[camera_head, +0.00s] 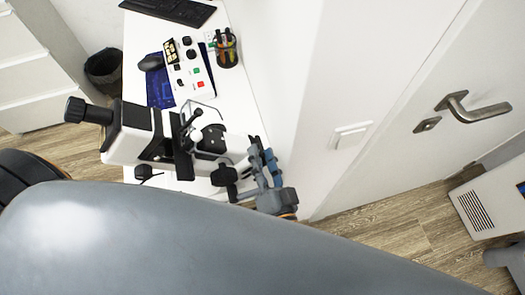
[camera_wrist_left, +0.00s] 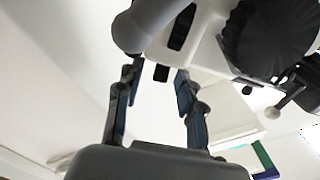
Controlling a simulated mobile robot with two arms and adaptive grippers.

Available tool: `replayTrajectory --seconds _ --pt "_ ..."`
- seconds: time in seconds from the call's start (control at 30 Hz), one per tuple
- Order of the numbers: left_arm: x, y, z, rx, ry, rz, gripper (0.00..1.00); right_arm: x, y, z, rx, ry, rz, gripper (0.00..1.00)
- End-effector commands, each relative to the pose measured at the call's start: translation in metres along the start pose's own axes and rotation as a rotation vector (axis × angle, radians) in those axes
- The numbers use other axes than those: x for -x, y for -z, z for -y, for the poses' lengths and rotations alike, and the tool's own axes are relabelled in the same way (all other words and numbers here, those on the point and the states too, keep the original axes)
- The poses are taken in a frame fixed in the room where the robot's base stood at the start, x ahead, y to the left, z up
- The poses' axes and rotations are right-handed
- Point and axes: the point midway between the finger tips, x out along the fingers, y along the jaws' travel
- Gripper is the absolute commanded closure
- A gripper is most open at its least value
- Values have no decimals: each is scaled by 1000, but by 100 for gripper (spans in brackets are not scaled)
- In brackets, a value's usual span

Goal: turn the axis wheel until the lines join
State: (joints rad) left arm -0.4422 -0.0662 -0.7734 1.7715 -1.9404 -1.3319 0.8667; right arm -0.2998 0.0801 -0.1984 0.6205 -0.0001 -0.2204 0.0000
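The white and black eye-test instrument (camera_head: 130,135) stands on the white table, with several black knobs and a long eyepiece tube. I cannot tell for certain which part is the axis wheel. A large black ribbed wheel (camera_wrist_left: 268,38) shows at the upper right of the left wrist view. My left gripper (camera_head: 263,160) is at the instrument's right end, near a black knob (camera_head: 224,177). In the left wrist view my left gripper (camera_wrist_left: 156,82) has its fingers apart, with nothing visible held between them. The instrument's white body is above and beyond the fingertips. My right gripper does not show.
A white control box (camera_head: 190,75) with coloured buttons, a black mouse (camera_head: 151,62), a keyboard (camera_head: 172,9) and a pen holder (camera_head: 227,50) stand on the table (camera_head: 146,25). A white wall and door are close on the right.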

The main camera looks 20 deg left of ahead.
Motion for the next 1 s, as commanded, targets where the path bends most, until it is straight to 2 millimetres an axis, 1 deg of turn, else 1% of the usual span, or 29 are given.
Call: replayTrajectory --seconds 0.07,0.1,0.17,0.2,0.23,0.27,0.47,0.6,0.7,0.97,1.0 --pt "0 0 0 0 0 0 62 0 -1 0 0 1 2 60" --pt "0 0 0 0 0 0 70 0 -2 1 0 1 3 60" --pt "0 0 0 0 0 0 83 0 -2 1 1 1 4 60" --pt "0 0 0 0 0 0 91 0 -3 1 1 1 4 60" --pt "0 0 0 0 0 0 97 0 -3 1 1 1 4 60" --pt "0 0 0 0 0 0 100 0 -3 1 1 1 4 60" --pt "0 -1 -1 0 1 -7 100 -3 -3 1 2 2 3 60" --pt "2 -6 -3 -1 1 -53 100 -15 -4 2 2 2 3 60" --pt "4 -6 -2 1 1 -84 100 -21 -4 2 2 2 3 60" --pt "4 -4 0 1 1 -87 100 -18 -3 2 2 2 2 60" --pt "4 -4 0 1 1 -87 80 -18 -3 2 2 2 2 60"
